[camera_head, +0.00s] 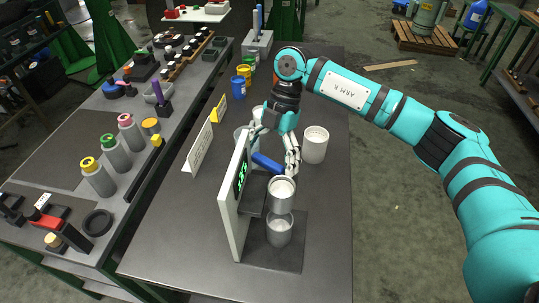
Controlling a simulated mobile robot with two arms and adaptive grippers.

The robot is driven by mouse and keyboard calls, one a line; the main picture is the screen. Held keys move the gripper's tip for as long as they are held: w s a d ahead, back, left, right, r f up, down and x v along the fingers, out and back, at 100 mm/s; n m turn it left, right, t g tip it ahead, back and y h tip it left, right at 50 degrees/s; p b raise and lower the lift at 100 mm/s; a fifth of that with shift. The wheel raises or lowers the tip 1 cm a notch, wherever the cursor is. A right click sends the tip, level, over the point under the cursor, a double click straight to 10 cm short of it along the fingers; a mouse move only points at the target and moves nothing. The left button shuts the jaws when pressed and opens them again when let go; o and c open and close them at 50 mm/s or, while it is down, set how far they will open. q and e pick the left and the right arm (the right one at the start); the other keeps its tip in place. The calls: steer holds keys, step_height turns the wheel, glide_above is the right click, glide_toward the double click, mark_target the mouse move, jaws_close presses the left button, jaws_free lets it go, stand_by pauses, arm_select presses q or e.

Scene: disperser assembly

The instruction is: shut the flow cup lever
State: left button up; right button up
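The flow cup (282,192) is a silver cup with a pale content, held on a stand with an upright white panel (236,198) that shows green digits. A clear glass (279,230) stands under the cup on the dark base. A blue bar (267,163), which looks like the lever, sticks out behind the cup. My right gripper (273,153) is just behind the stand with its fingers spread apart. One finger is close to the right end of the blue bar; I cannot tell whether they touch. My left gripper is out of view.
A white cup (314,145) stands right of my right gripper. A clear beaker (242,138) is partly hidden behind the panel. Label signs (199,147) and blue and yellow pots (239,86) stand further left and back. The front left of the table (175,245) is clear.

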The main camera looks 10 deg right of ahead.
steer(key=c, duration=1.5)
steer(key=shift+o, duration=0.2)
